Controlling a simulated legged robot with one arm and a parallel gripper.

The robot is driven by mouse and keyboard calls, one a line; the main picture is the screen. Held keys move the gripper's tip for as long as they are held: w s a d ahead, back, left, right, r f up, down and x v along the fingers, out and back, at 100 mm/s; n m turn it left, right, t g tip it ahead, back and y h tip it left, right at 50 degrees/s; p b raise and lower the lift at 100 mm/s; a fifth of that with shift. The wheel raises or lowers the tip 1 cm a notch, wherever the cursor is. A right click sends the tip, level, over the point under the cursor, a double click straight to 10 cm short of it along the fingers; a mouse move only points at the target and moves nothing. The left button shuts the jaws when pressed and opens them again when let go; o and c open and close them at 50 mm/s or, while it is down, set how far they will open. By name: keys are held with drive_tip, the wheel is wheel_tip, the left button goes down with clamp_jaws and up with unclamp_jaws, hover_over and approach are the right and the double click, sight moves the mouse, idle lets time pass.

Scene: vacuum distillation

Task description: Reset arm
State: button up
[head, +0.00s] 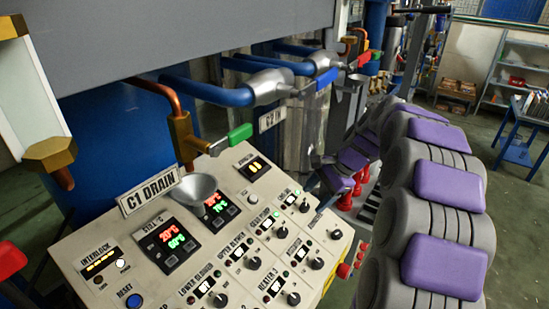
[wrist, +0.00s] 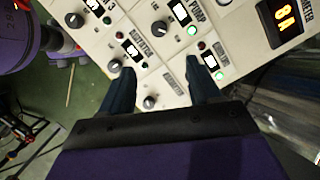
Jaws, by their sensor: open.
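My gripper (head: 318,178) is at the right edge of the control panel (head: 140,250) in the head view, partly hidden behind my own arm's links. My grey and purple arm curves up the right side of that view. In the wrist view, the two dark fingers of my gripper (wrist: 161,82) stand apart, with only the panel face showing between them. The gripper is open and holds nothing. The panel's knobs and small displays lie beyond the fingertips in the wrist view. I cannot tell exactly how far the fingertips are from the panel.
A C1 drain sign (head: 150,192) and a metal funnel (head: 195,187) stand at the panel's upper edge. A green-handled valve (head: 238,135) hangs above the funnel. Blue pipes (head: 205,92) run behind. A blue table (head: 520,135) and shelves stand far right, with open floor nearby.

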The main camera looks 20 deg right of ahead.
drive_tip(key=s+a+f+n+g+h+b, duration=0.1)
drive_tip(key=s+a+f+n+g+b, duration=0.1)
drive_tip(key=s+a+f+n+b, duration=0.5)
drive_tip(key=s+a+f+n+g+h+b, duration=0.1)
drive_tip(key=s+a+f+n+b, duration=0.15)
drive_tip(key=s+a+b, duration=0.5)
drive_tip(key=s+a+f+n+h+b, duration=0.1)
drive_tip(key=s+a+f+n+b, duration=0.1)
drive_tip(key=s+f, duration=0.4)
drive_tip(key=s+a+f+n+g+h+b, duration=0.1)
drive_tip(key=s+f+n, duration=0.4)
drive_tip(key=s, duration=0.8)
wheel_tip(320, 180, down, 2)
drive_tip(key=a+b, duration=0.1)
drive_tip(key=b, duration=0.1)
drive_tip(key=shift+s+a+g+h+b, duration=0.2)
drive_tip(key=shift+s+g+h+b, duration=0.1)
drive_tip(key=shift+h+b, duration=0.1)
